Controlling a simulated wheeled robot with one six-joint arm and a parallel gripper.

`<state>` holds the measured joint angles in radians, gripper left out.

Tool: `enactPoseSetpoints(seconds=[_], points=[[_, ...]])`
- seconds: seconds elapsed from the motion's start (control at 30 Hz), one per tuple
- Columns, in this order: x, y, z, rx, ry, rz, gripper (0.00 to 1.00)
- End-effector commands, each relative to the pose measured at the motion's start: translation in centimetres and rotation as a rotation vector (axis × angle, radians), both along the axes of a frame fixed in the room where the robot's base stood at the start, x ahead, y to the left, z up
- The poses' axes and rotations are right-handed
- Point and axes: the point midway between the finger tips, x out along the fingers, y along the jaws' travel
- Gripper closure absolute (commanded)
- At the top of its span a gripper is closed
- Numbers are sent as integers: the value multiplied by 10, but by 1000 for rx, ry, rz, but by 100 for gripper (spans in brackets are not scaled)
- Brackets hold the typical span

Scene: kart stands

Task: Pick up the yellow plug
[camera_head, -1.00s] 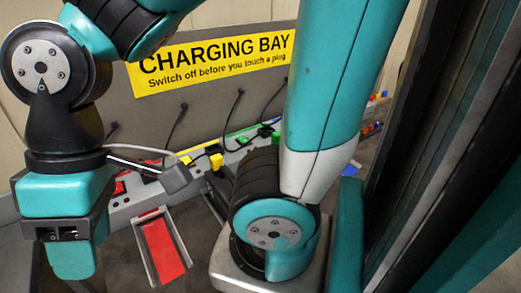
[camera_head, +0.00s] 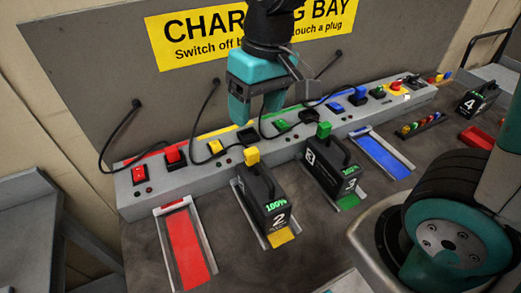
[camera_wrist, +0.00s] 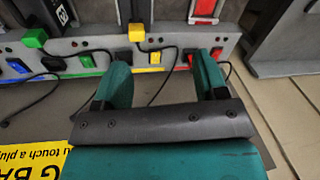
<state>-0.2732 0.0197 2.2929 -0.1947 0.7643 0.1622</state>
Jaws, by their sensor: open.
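The yellow plug (camera_head: 252,156) sits on the charger-side end of the black battery pack marked 2 (camera_head: 270,200), which stands in the yellow-floored bay. In the wrist view the yellow plug (camera_wrist: 136,33) is beyond my fingertips, left of the middle between them. My gripper (camera_head: 257,112) is open and empty, above and behind the charging strip, in front of the back panel. In the wrist view my gripper (camera_wrist: 162,62) has its two teal fingers spread apart. The yellow switch (camera_head: 215,146) is on the strip, left of the plug.
The grey charging strip (camera_head: 150,195) also carries a red plug (camera_head: 174,155) and a blue plug (camera_head: 361,93). A green plug (camera_head: 323,130) is on battery 3 (camera_head: 332,165). Black cables hang from the back panel (camera_head: 90,80). The red bay (camera_head: 186,250) is empty.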

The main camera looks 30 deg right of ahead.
Motion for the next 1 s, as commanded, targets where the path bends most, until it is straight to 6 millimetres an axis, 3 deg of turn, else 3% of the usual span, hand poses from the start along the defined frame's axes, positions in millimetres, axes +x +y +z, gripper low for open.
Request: enactPoseSetpoints(seconds=[0.1,0.23,0.37,0.73,1.0], points=[[41,-12,-11,-85,26,-140,34],[63,-20,-23,-138,35,-231,34],[67,-23,-41,-153,40,-252,34],[66,-23,-122,-151,39,-250,34],[67,-23,-146,-148,35,-250,34]])
